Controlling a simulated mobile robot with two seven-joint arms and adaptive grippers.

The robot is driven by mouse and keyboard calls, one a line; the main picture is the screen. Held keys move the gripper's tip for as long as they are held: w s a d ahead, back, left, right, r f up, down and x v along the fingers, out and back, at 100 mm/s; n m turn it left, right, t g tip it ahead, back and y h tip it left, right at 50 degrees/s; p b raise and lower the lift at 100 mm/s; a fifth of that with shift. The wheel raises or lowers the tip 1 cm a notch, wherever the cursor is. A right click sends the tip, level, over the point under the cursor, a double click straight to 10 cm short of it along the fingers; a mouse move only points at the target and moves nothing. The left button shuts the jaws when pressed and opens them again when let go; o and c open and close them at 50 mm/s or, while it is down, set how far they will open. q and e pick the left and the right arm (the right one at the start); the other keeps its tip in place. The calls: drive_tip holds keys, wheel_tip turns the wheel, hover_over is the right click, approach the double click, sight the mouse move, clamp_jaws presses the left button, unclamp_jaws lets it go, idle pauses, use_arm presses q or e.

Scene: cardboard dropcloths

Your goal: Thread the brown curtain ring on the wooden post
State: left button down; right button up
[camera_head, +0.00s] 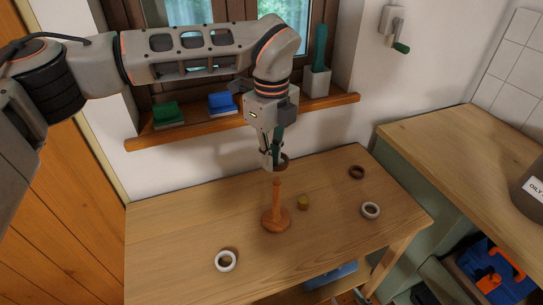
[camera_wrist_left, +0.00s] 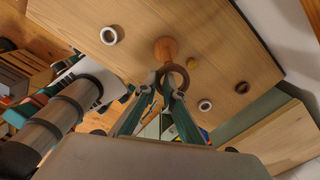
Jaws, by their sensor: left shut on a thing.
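My left gripper (camera_head: 272,160) is shut on a brown ring (camera_head: 283,161), which it holds above the table. The ring also shows between the fingertips in the left wrist view (camera_wrist_left: 183,71). The wooden post (camera_head: 277,208) stands upright on its round base on the table. In the head view, the ring is just above the post's tip. In the wrist view the post (camera_wrist_left: 166,47) shows behind the ring; I cannot tell exact alignment. Another brown ring (camera_head: 356,172) lies flat on the table at the back right. My right gripper is not in view.
White rings lie on the table at right (camera_head: 371,210) and front left (camera_head: 225,261). The windowsill (camera_head: 190,132) behind carries green and blue items. The rest of the tabletop (camera_head: 170,230) is clear.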

use_arm(q)
wheel_tip(320, 180, down, 7)
drive_tip(key=b, duration=0.3)
drive_tip(key=shift+s+b, duration=0.25)
drive_tip(key=shift+b, duration=0.1)
idle(0.7)
drive_tip(key=shift+a, duration=0.1)
drive_tip(key=c, duration=2.1)
unclamp_jaws()
drive_tip(key=shift+w+f, duration=0.1)
drive_tip(key=shift+w, duration=0.05)
wheel_tip(320, 180, up, 12)
drive_tip(key=shift+r, duration=0.15)
